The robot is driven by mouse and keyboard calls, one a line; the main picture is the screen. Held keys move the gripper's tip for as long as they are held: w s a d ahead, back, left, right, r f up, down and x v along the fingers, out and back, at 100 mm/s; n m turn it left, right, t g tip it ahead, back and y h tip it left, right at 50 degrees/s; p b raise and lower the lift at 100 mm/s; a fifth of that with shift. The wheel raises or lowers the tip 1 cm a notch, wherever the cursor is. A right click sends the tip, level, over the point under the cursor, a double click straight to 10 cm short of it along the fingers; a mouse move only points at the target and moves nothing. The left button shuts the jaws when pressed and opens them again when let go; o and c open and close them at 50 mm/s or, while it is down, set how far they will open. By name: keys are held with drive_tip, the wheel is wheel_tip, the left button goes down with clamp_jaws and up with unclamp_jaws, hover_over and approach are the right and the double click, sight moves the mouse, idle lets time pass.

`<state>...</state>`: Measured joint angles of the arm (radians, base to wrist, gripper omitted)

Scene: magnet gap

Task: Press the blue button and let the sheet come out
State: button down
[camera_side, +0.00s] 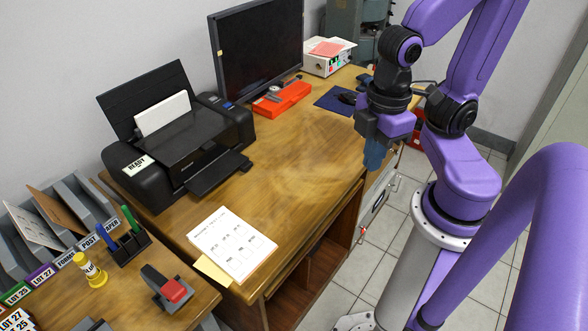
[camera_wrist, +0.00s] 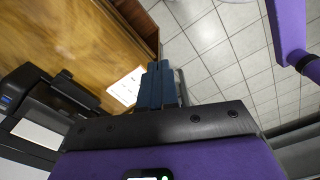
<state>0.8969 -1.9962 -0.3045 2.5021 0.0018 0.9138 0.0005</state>
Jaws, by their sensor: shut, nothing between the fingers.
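The black printer (camera_side: 180,150) stands on the wooden desk with white paper (camera_side: 163,114) upright in its rear feed. A small blue button (camera_side: 228,105) shows on its top at the right back; it also shows in the wrist view (camera_wrist: 6,98) at the left edge. The front output tray (camera_side: 218,173) is out and looks empty. A label on the printer reads READY. My gripper (camera_side: 375,158) is shut and empty, past the desk's front edge, well to the right of the printer. Its blue fingers (camera_wrist: 160,68) sit together in the wrist view.
A printed sheet (camera_side: 232,244) lies on the desk near its front edge, over a yellow paper. A monitor (camera_side: 258,48), an orange case (camera_side: 282,99) and a mouse pad (camera_side: 335,101) stand further right. A stapler (camera_side: 167,287) and pen holder (camera_side: 130,245) are at left. The middle desk is clear.

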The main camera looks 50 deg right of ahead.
drive_tip(key=w+a+m+y, duration=0.1)
drive_tip(key=w+a+m, duration=0.15)
drive_tip(key=w, duration=0.45)
drive_tip(key=w+a+r+m+t+y, duration=0.1)
drive_tip(key=w+a+m, duration=0.1)
drive_tip(key=w+a, duration=0.35)
drive_tip(key=w+a+m+y, duration=0.1)
drive_tip(key=w+a+m, duration=0.15)
drive_tip(key=w, duration=0.55)
drive_tip(key=w+d+f+m+t, duration=0.1)
drive_tip(key=w+d+m+t, duration=0.15)
drive_tip(key=w, duration=0.65)
drive_tip(key=w+d+m+t, duration=0.1)
drive_tip(key=w+d+m, duration=0.15)
drive_tip(key=w, duration=0.55)
drive_tip(key=w+d+f+m+t+h, duration=0.1)
drive_tip(key=w+d+m, duration=0.3)
drive_tip(key=w+d, duration=0.5)
drive_tip(key=w+d+f+m+t+h, duration=0.1)
drive_tip(key=w+d+f+m+t, duration=0.2)
drive_tip(key=w+d, duration=0.7)
drive_tip(key=d+f+m, duration=0.1)
drive_tip(key=d, duration=0.2)
drive_tip(key=shift+d+f, duration=0.15)
drive_tip(key=shift+f, duration=0.05)
drive_tip(key=shift+t, duration=0.25)
